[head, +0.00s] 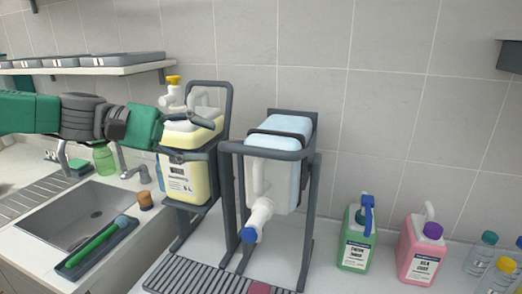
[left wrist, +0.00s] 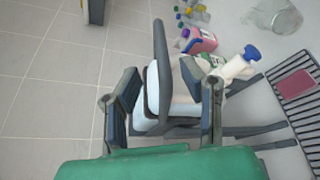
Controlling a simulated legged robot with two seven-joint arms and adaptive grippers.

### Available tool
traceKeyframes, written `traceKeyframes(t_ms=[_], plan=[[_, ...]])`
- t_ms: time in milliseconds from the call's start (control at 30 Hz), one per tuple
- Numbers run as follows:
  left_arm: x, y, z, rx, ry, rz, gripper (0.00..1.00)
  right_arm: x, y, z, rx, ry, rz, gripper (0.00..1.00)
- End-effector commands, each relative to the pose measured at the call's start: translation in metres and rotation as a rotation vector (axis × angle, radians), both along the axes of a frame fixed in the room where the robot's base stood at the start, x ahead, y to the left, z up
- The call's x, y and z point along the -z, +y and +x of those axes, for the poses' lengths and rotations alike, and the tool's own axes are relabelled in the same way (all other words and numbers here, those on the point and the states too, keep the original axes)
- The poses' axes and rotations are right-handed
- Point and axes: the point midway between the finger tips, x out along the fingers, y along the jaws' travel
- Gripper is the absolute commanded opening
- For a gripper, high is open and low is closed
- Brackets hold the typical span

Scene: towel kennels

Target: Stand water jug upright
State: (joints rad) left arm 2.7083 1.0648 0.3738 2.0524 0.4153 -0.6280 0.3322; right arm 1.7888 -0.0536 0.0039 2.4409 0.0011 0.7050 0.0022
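The water jug (head: 280,158) is pale blue and white with a blue cap (head: 249,235). It lies tipped in a dark grey tilting stand (head: 308,210), its white neck pointing down toward the front. My left gripper (head: 200,138) reaches in from the left, in front of the yellow jug (head: 188,178), left of the water jug. In the left wrist view the gripper's fingers (left wrist: 160,76) are spread apart. The stand's frame (left wrist: 160,60) and the pale jug body (left wrist: 182,98) show between and beyond them; I cannot tell whether they touch. My right gripper is not in view.
A dark drain grate (head: 195,279) with a red pad lies below the stands. A green bottle (head: 356,240) and a pink bottle (head: 420,250) stand at right, with small bottles beyond. A sink (head: 85,215) is at left under a shelf (head: 95,69) with trays.

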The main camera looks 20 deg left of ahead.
Motion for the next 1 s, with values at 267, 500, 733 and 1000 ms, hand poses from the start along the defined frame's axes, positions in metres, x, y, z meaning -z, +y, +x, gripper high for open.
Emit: traceKeyframes(t_ms=[267,500,733,1000], plan=[[0.016,-0.052,0.016,0.000,0.006,0.001,0.36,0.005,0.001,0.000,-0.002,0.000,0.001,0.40],[0.022,-0.091,0.027,-0.001,0.003,0.006,0.36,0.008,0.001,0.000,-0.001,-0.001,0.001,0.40],[0.024,-0.100,0.030,-0.002,0.002,0.003,0.36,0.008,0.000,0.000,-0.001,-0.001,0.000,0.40],[0.024,-0.096,0.030,-0.002,0.001,0.000,0.18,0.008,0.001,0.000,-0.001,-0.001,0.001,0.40]])
